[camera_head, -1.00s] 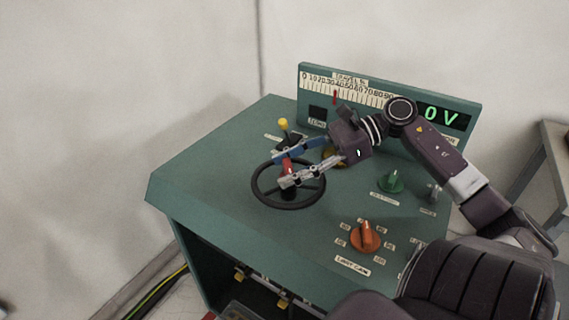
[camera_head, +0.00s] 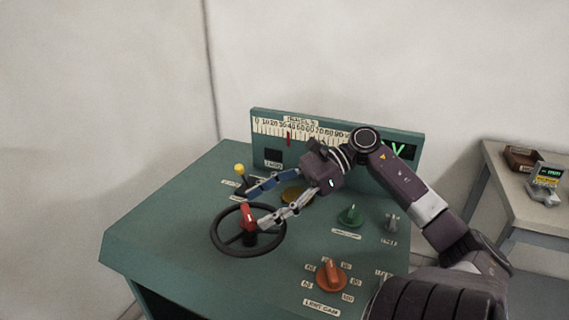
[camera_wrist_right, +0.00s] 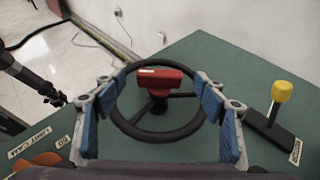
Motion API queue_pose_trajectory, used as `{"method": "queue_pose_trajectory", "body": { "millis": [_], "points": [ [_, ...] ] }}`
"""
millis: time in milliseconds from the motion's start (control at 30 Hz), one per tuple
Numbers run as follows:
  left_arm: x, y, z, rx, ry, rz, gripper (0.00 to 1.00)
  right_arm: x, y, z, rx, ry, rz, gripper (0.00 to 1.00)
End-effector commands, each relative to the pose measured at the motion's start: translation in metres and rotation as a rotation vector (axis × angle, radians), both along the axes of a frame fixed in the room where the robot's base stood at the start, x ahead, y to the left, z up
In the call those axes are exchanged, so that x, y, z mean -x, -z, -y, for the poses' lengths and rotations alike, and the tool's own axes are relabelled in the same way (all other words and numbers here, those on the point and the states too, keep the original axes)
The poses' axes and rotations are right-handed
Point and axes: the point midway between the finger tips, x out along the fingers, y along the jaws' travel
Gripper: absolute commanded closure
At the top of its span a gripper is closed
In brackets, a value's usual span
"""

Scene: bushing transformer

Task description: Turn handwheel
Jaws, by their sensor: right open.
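The black handwheel (camera_head: 217,238) with a red grip (camera_head: 248,216) at its hub lies on top of the green console. My right gripper (camera_head: 254,208) is open, its blue-padded fingers reaching in from the upper right to either side of the red grip. In the right wrist view the handwheel (camera_wrist_right: 163,136) and its red grip (camera_wrist_right: 160,80) lie between the open fingers (camera_wrist_right: 160,100), with gaps on both sides of the grip. The fingers overlap the wheel's rim in that view; I cannot tell whether they touch it.
On the console (camera_head: 165,240) are a yellow-knobbed lever (camera_head: 240,170) beside my finger, a green knob (camera_head: 350,215) and an orange knob (camera_head: 331,276). The scale panel (camera_head: 270,125) stands behind; my arm partly covers its display. A table (camera_head: 500,190) stands at right.

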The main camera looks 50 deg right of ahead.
Motion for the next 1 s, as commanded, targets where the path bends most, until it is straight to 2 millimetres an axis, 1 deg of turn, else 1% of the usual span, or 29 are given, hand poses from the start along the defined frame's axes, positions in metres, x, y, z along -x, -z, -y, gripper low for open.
{"method": "queue_pose_trajectory", "body": {
  "millis": [33, 200, 400, 600, 1000],
  "points": [
    [0.0, 0.0, 0.0, 0.0, 0.0, 0.0, 0.6, 0.006, -0.005, 0.01, -0.002, 0.003, 0.001, 0.35],
    [-0.001, 0.0, 0.001, 0.001, 0.0, 0.001, 0.6, 0.023, -0.018, 0.038, -0.001, 0.003, 0.001, 0.35],
    [-0.001, 0.0, 0.001, 0.001, 0.0, 0.001, 0.6, 0.037, -0.028, 0.058, 0.0, 0.001, 0.0, 0.35],
    [-0.001, 0.0, 0.001, 0.001, 0.0, 0.001, 0.6, 0.041, -0.031, 0.063, 0.0, 0.0, 0.0, 0.35],
    [-0.001, 0.0, 0.001, 0.001, 0.001, 0.001, 0.6, 0.041, -0.031, 0.063, 0.0, 0.0, 0.0, 0.35]
  ]
}}
